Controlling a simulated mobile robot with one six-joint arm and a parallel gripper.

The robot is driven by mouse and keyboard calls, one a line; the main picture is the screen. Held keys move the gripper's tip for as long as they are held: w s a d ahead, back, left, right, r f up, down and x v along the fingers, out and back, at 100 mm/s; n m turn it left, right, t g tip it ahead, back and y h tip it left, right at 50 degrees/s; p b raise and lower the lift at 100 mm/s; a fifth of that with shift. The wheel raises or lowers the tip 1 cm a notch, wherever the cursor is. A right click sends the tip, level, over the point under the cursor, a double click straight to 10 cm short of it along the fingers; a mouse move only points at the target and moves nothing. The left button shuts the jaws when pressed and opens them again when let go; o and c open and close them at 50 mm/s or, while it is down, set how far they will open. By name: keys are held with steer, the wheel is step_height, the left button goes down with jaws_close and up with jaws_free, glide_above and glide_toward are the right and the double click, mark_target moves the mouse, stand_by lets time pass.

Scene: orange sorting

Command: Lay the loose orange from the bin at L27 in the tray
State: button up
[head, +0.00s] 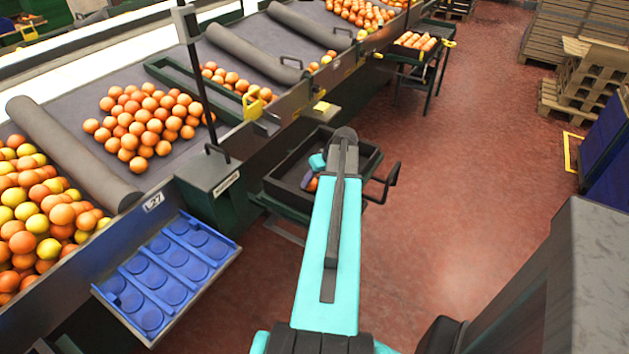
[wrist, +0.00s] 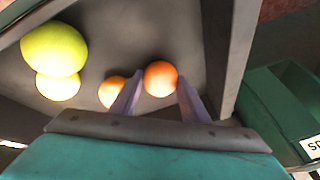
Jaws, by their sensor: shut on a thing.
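My gripper (wrist: 160,80) is shut on an orange (wrist: 161,78), with one purple finger on each side of it in the wrist view. It is inside or just over a dark bin (head: 371,160); whether the orange is lifted I cannot tell. In the head view my arm hides most of the gripper. Another orange (wrist: 110,92) lies by the left finger, and two yellow-green fruits (wrist: 54,50) lie farther left. The blue tray (head: 212,278) with round hollows is at lower left in the head view, below the L27 label (head: 153,202). Its hollows look empty.
A dark green box (head: 208,185) stands between tray and bin, with a thin upright post behind it. Conveyors with piled oranges (head: 145,120) run along the left. Red floor (head: 470,180) is open to the right, with wooden pallets (head: 570,105) beyond.

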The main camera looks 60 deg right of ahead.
steer(key=o, duration=1.7)
steer(key=shift+f, duration=0.1)
steer(key=shift+r+p, duration=2.05)
steer(key=shift+r, duration=2)
